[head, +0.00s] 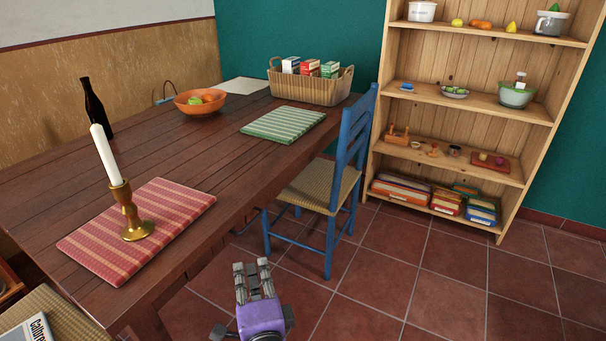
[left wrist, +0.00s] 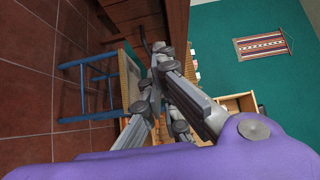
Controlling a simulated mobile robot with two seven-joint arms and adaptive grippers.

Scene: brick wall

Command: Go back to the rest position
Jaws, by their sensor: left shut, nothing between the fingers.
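My left gripper (head: 252,268) shows at the bottom middle of the head view, with a purple body and grey fingers. It is shut and empty, in the air over the tiled floor, to the right of the table's front edge. In the left wrist view its fingers (left wrist: 160,62) meet at the tips with nothing between them. My right gripper is in neither view.
The wooden table (head: 150,150) bears a candle holder (head: 130,212), a red mat (head: 85,243), a green mat (head: 284,125), a basket (head: 315,92) and an orange bowl (head: 190,106). A blue chair (head: 345,150) stands beside it. A shelf (head: 470,100) stands behind. Floor at lower right is clear.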

